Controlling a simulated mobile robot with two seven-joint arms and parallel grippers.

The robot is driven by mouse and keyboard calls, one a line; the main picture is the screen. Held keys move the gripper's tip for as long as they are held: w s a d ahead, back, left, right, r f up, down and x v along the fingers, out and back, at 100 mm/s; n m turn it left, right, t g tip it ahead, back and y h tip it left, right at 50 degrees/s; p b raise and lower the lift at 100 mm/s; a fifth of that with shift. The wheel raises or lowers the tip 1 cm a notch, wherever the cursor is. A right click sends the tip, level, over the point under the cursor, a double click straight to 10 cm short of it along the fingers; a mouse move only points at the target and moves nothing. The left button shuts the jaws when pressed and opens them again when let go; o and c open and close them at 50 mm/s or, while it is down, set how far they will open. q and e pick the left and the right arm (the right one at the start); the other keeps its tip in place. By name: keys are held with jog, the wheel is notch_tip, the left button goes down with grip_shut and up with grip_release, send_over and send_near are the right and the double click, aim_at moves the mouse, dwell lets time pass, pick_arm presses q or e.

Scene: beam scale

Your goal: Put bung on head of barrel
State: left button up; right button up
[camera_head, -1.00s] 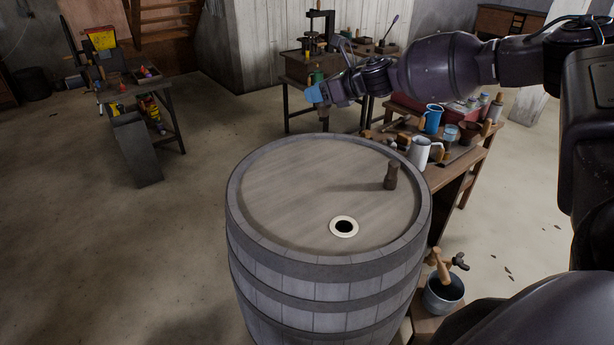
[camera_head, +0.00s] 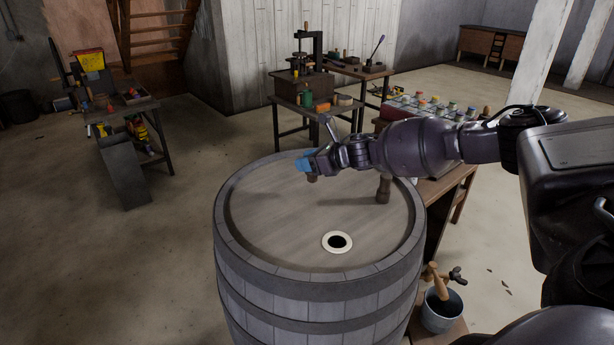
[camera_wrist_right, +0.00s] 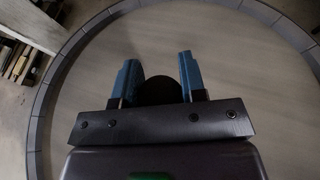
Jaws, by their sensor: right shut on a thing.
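The barrel (camera_head: 265,215) stands upright with its grey wooden head facing up. A pale-ringed hole (camera_head: 338,242) is near the front of the head. My right gripper (camera_head: 304,164) is over the far part of the head, its blue fingers shut on a small dark brown piece that looks like the bung (camera_head: 312,178). In the right wrist view the bung (camera_wrist_right: 160,91) is a dark round shape between the fingers, partly hidden. I cannot tell exactly how far its lower end is from the head. My left gripper is not in view.
A brown peg-like piece (camera_head: 383,190) stands upright on the right of the head, close under my right forearm. A bucket (camera_head: 441,308) and wooden tap (camera_head: 431,273) are at the lower right. A workbench (camera_head: 448,188) is behind.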

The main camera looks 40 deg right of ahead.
aim_at(307, 174)
jog(key=shift+f, duration=2.1)
jog(key=shift+f+b, duration=0.2)
jog(key=shift+b, duration=0.1)
jog(key=o, duration=0.9)
